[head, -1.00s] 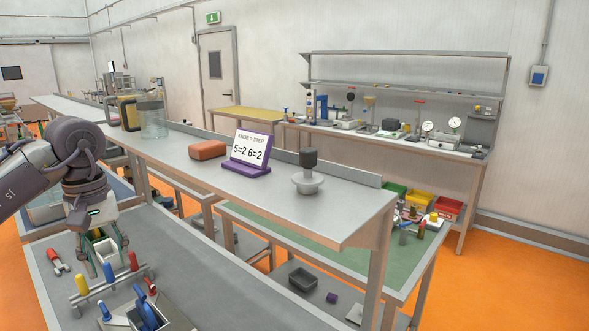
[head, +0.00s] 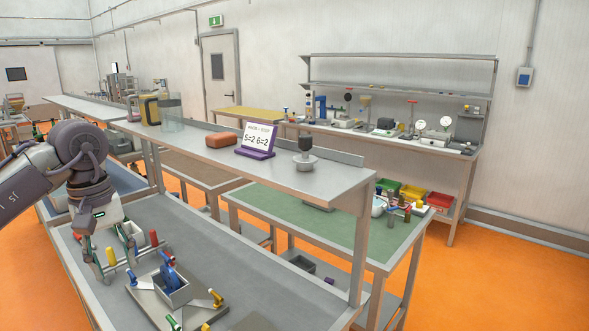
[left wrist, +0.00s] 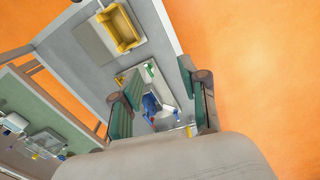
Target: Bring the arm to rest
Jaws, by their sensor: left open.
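My left arm comes in from the left in the head view. Its gripper (head: 114,258) is open, with its fingers pointing down over the grey bench (head: 245,262). Red and yellow handles stand close to the fingers; I cannot tell whether they touch. In the left wrist view the gripper (left wrist: 162,110) has its green-padded fingers well apart. Between them, a plate with a blue clamp (left wrist: 150,103) shows below, and nothing is seen held. My right gripper is in neither view.
A plate with a grey box (head: 174,291) and blue, yellow and green handles lies beside the gripper. A yellow tray (left wrist: 122,27) shows in the wrist view.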

